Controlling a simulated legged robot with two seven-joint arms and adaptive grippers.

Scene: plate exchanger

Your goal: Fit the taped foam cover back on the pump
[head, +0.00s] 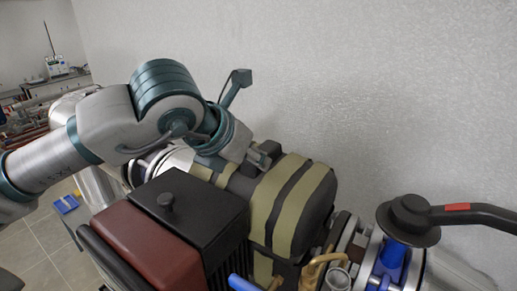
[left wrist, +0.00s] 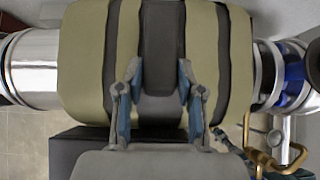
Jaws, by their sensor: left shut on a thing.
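The foam cover (head: 315,190) is a dark grey rounded block with olive tape strips, at the centre right of the head view. It fills the upper middle of the left wrist view (left wrist: 85,60). My left gripper (head: 258,158) reaches its top from the left. In the left wrist view my left gripper (left wrist: 158,88) has a finger on each side of the dark raised middle part of the cover and is shut on it. The pump body is hidden under or behind the cover; I cannot tell how fully the cover is seated. My right gripper is not in view.
A black ribbed box (head: 205,215) with a knob and a dark red block (head: 150,245) stand close in front. A black-handled valve (head: 408,215) and brass fitting (head: 318,268) are at the right. Shiny pipe (left wrist: 32,75) lies left of the cover. A wall stands behind.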

